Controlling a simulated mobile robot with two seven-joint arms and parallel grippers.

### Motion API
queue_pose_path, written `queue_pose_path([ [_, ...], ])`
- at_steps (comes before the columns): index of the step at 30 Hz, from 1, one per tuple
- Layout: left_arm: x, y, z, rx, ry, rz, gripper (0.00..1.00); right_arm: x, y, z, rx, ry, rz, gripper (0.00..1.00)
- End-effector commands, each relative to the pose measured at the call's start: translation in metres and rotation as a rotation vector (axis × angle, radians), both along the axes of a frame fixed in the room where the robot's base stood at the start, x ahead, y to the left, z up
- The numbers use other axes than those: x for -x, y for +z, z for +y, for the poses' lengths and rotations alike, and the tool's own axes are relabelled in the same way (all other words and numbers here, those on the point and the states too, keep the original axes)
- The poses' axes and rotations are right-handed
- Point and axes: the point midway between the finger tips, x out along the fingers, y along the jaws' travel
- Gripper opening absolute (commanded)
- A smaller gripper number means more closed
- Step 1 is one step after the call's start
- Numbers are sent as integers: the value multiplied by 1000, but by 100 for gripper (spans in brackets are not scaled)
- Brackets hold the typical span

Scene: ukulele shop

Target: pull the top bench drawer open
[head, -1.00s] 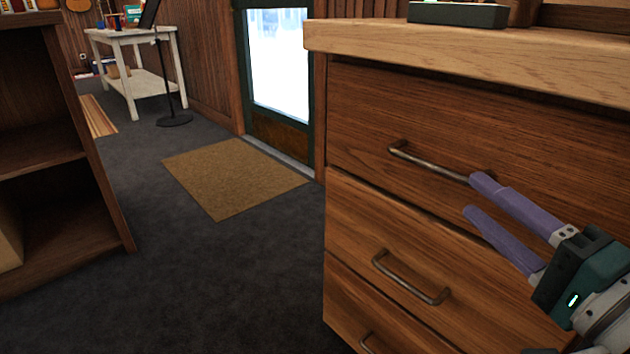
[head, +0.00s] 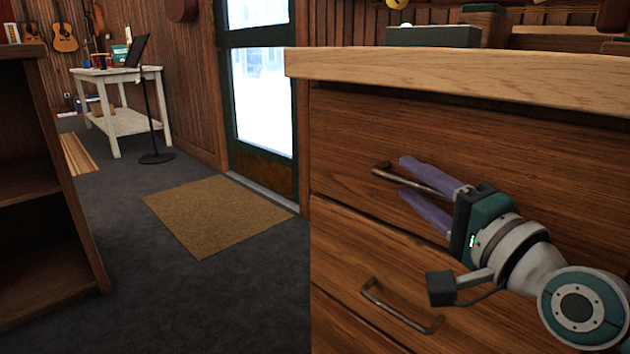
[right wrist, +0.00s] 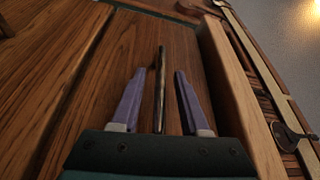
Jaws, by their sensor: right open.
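The top bench drawer (head: 530,165) is a wide brown wood front just under the pale benchtop, and it looks shut. Its metal bar handle (head: 383,171) shows at the left end and passes between the purple fingers of my right gripper (head: 404,178). The gripper is open, with one finger above the bar and one below. In the right wrist view the handle (right wrist: 160,90) stands between the two fingers (right wrist: 157,85), with a gap on each side. Part of the handle is hidden behind the gripper in the head view. My left gripper is not in view.
A lower drawer with its own handle (head: 400,308) sits below. The pale benchtop (head: 450,82) overhangs the drawers and carries a dark tray (head: 433,37). Open carpet and a brown doormat (head: 217,215) lie to the left, with a dark shelf (head: 45,190) at the far left.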

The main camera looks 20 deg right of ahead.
Motion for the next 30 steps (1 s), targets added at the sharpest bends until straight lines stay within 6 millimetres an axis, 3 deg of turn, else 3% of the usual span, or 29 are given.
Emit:
queue_pose_path([
  [4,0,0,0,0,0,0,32,0,0,0,0,0,0,42],
  [15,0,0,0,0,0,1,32,0,0,0,0,0,-1,1],
  [30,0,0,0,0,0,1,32,0,0,0,1,0,-1,0],
])
